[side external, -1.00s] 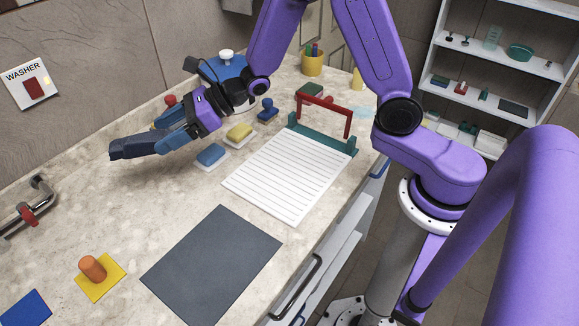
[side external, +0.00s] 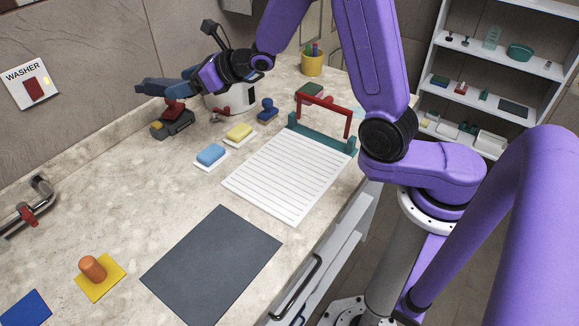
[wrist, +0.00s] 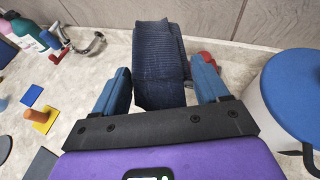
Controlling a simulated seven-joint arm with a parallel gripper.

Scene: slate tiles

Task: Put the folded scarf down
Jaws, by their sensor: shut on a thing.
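The folded scarf is a dark navy ribbed bundle; it fills the middle of the wrist view (wrist: 158,62) between my two blue fingers. My gripper (wrist: 160,85) is shut on it. In the side view my gripper (side external: 182,86) is at the back of the counter near the wall, with the scarf (side external: 153,87) sticking out to its left. The scarf appears raised, above a red and dark grey device (side external: 172,124); whether they touch cannot be told.
A white pot (side external: 236,98) stands just right of my gripper; its blue lid (wrist: 296,85) shows in the wrist view. Blue (side external: 211,154) and yellow (side external: 239,132) sponges sit in front. A dark grey mat (side external: 212,265) lies bare. The left counter has free room.

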